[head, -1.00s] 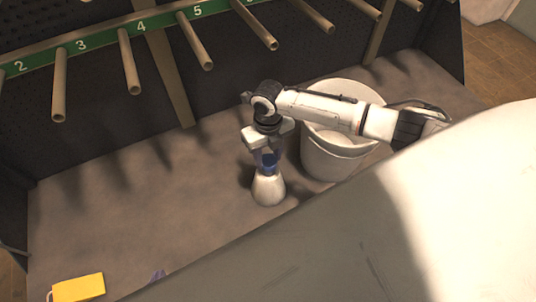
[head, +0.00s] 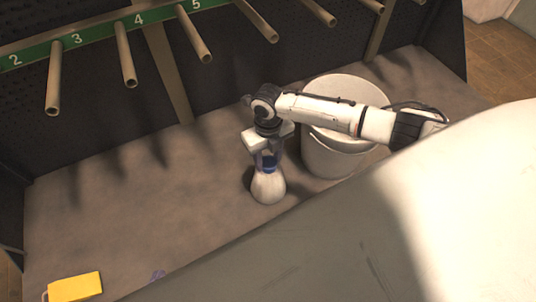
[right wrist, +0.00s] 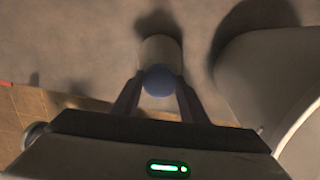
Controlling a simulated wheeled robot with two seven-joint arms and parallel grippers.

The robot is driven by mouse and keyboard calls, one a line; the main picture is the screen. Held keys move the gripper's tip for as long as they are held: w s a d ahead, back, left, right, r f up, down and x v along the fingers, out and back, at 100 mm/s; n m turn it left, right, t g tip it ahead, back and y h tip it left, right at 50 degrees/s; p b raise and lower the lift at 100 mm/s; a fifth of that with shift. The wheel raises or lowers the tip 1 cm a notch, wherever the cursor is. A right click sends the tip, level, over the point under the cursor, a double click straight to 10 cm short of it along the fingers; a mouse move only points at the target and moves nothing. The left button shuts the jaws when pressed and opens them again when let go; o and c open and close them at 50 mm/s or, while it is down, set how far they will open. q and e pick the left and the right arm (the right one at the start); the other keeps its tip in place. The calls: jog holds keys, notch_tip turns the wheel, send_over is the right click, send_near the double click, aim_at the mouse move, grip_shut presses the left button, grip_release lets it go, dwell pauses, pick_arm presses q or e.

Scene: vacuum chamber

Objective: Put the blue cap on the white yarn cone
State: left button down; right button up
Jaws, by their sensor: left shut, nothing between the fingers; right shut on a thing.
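The white yarn cone (head: 268,188) stands upright on the table, left of the bucket. The blue cap (head: 269,162) is at the top of the cone. My right gripper (head: 265,157) points down over the cone and is shut on the cap. In the right wrist view the cap (right wrist: 159,80) sits between the two fingertips (right wrist: 157,88), with the cone (right wrist: 160,50) behind it. I cannot tell whether the cap touches or is seated on the cone.
A white bucket (head: 335,155) stands close to the right of the cone, under my right arm. A yellow object (head: 75,287) lies at the lower left. A rack with numbered pegs (head: 127,70) runs along the back. The table (head: 130,200) left of the cone is clear.

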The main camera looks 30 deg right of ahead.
jog(key=o, duration=1.1)
notch_tip(320, 180, up, 10)
jog(key=p, duration=0.2)
jog(key=shift+r+p, duration=0.2)
jog(key=shift+p, duration=0.2)
